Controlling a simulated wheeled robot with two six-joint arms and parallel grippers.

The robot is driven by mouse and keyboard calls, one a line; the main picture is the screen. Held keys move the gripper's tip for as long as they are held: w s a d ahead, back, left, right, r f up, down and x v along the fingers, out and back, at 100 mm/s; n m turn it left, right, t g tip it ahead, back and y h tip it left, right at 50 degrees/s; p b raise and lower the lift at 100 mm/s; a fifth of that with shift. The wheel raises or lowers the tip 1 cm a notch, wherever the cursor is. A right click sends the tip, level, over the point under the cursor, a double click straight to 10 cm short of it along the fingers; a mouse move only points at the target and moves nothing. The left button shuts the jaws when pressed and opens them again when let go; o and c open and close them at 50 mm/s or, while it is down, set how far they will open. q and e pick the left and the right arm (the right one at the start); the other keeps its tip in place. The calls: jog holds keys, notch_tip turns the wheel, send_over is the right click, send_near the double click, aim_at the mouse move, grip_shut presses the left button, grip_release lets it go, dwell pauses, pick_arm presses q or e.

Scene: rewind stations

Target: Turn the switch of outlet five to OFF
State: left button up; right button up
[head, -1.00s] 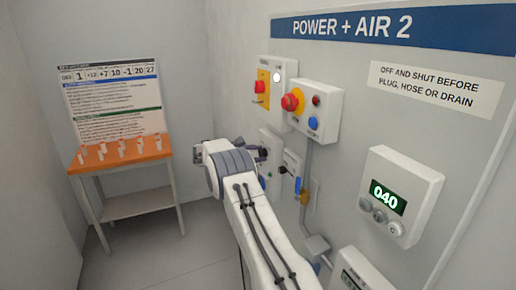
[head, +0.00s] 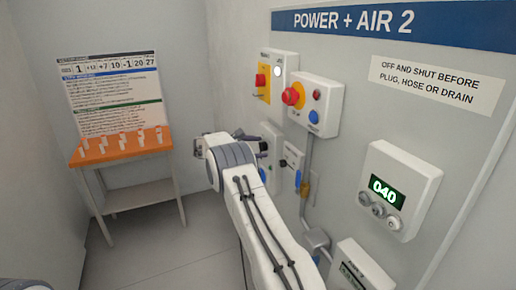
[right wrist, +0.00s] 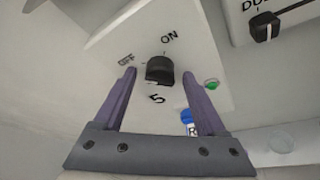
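The outlet five box (right wrist: 190,55), a pale panel marked 5, ON and OFF, fills the middle of the right wrist view. Its black switch knob (right wrist: 160,69) stands below ON and right of OFF; its exact pointing is hard to tell, but it looks nearer ON. My right gripper (right wrist: 159,74) is open, with one purple finger on each side of the knob and visible gaps between. I cannot tell how far the fingertips are from the panel. In the head view the box (head: 270,138) is partly hidden by my right arm. My left gripper is not in view.
A neighbouring box with a black knob (right wrist: 264,27) is at upper right in the wrist view. A green light (right wrist: 211,84) and a blue part (right wrist: 187,117) are beside the right finger. The red emergency button (head: 292,96) and the 040 display box (head: 401,190) are on the wall.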

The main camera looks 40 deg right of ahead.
jog(key=shift+a, duration=0.1)
jog(key=b+v, duration=0.3)
jog(key=v, duration=0.7)
jog(key=shift+a, duration=0.15)
jog(key=s+a+f+t+y, duration=0.1)
jog(key=s+a+y, duration=0.2)
jog(key=s+a, duration=0.45)
jog(key=s+a+f+y, duration=0.1)
jog(key=s+a+y, duration=0.25)
jog(key=a, duration=0.75)
jog(key=s+a+t+y, duration=0.1)
jog(key=s+a+y, duration=0.2)
jog(key=s+a, duration=0.45)
jog(key=s+a+f+m+y, duration=0.1)
jog(key=s+a, duration=0.3)
jog(key=s, duration=0.4)
jog(key=s+a+f+m+g+y, duration=0.1)
jog(key=s+a+f+y, duration=0.1)
jog(key=s, duration=0.6)
jog(key=s+a+f+m+g+y, duration=0.1)
jog(key=s+a+f+y, duration=0.1)
jog(key=s+a, duration=0.4)
jog(key=s+y, duration=0.1)
jog(key=s, duration=0.2)
jog(key=shift+f, duration=0.2)
